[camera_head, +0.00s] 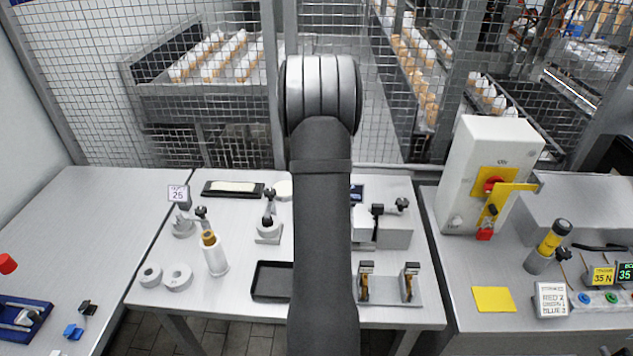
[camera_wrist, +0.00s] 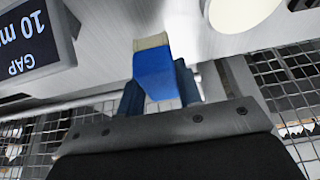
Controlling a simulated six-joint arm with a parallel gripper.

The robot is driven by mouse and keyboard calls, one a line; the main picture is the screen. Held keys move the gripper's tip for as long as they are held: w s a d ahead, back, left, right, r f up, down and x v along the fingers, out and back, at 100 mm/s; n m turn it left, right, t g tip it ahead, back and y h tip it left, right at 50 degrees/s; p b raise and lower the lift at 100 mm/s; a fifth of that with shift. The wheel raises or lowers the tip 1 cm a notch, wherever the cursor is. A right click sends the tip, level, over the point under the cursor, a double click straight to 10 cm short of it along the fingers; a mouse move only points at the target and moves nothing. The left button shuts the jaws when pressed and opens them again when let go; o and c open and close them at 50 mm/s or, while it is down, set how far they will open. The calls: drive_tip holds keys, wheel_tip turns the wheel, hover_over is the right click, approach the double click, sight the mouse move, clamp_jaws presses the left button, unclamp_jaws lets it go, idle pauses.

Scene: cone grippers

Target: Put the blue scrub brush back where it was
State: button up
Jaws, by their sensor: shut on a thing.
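The blue scrub brush (camera_wrist: 158,76), a blue block with beige bristles, shows in the middle of the wrist view. My gripper (camera_wrist: 160,88) is shut on it, one finger on each side. The bristles point away from the gripper, towards the pale table top (camera_wrist: 190,40); I cannot tell whether they touch it. In the head view my arm hides the gripper and the brush.
A dark display reading "GAP 10 mm" (camera_wrist: 35,40) and a white disc (camera_wrist: 240,10) flank the brush in the wrist view. In the head view, an empty black tray (camera_head: 257,292), a white bottle (camera_head: 216,258) and a long black tray (camera_head: 212,194) are left of my arm. Wire mesh (camera_head: 225,140) stands behind.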

drive_tip(key=shift+f, duration=1.9)
drive_tip(key=shift+f, duration=0.15)
drive_tip(key=o, duration=0.9)
drive_tip(key=shift+o, duration=0.2)
drive_tip(key=v, duration=1.2)
drive_tip(key=shift+r, duration=0.25)
drive_tip(key=shift+f, duration=0.15)
